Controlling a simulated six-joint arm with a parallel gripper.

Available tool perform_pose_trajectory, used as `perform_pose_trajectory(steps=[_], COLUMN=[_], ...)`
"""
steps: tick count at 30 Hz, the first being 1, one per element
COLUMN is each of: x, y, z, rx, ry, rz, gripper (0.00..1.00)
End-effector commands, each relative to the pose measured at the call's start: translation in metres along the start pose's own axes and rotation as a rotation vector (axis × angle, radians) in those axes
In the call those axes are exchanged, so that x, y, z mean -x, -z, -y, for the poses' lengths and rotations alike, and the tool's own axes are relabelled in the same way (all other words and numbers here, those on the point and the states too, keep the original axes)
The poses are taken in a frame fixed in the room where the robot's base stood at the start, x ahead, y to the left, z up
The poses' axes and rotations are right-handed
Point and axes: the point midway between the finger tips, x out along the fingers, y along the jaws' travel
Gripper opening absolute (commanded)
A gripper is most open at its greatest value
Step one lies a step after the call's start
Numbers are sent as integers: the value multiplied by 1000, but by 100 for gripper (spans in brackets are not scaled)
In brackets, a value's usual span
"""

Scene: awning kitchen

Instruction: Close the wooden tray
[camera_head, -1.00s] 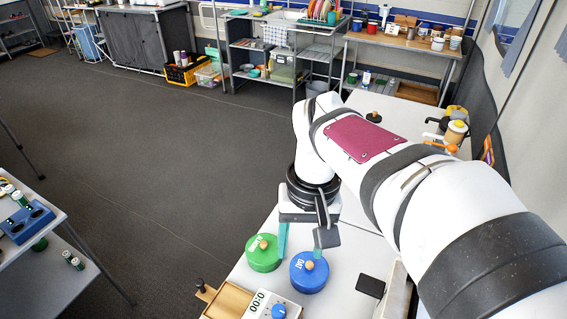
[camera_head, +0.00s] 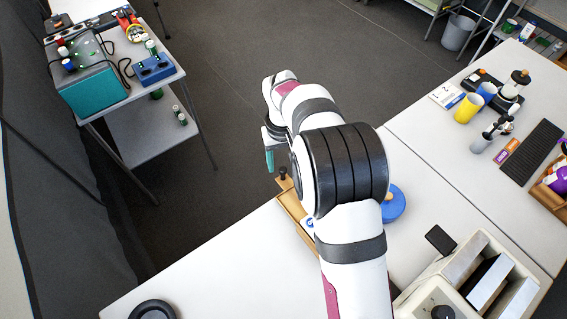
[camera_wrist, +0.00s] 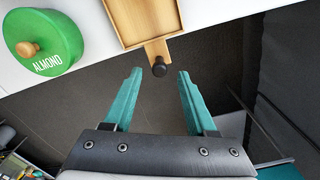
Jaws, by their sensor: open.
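The wooden tray (camera_head: 294,207) is a shallow, light-wood box at the table's edge, partly hidden behind my arm in the head view. A tab with a black knob (camera_head: 283,172) sticks out from its end, past the table edge. In the wrist view the tray (camera_wrist: 122,14) is at the top, with the wooden tab and black knob (camera_wrist: 159,68) pointing toward my gripper. My gripper (camera_wrist: 160,73) is open, with its teal fingertips on either side of the knob in the picture. I cannot tell the depth between them. One teal finger of my gripper (camera_head: 269,160) shows in the head view.
A green lidded canister marked ALMOND (camera_wrist: 50,45) stands left of the tray in the wrist view. A blue canister (camera_head: 394,204) is partly behind my arm. A black flat item (camera_head: 440,240) and a cream appliance (camera_head: 480,275) lie to the right. Open floor lies beyond the table edge.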

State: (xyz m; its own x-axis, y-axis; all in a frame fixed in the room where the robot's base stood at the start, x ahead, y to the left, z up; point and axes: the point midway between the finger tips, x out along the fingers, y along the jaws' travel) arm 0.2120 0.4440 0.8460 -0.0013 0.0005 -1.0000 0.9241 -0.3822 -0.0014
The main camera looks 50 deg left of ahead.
Motion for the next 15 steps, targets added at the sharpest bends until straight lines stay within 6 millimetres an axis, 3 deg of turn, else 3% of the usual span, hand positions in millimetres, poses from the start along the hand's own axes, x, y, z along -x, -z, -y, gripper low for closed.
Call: perform_pose_trajectory(steps=[6,14,15], x=[-22,-23,-23], y=[0,0,0], z=[0,0,0], rx=[-1,-1,-1], ry=[0,0,0], rz=[1,0,0], gripper=[57,57,50])
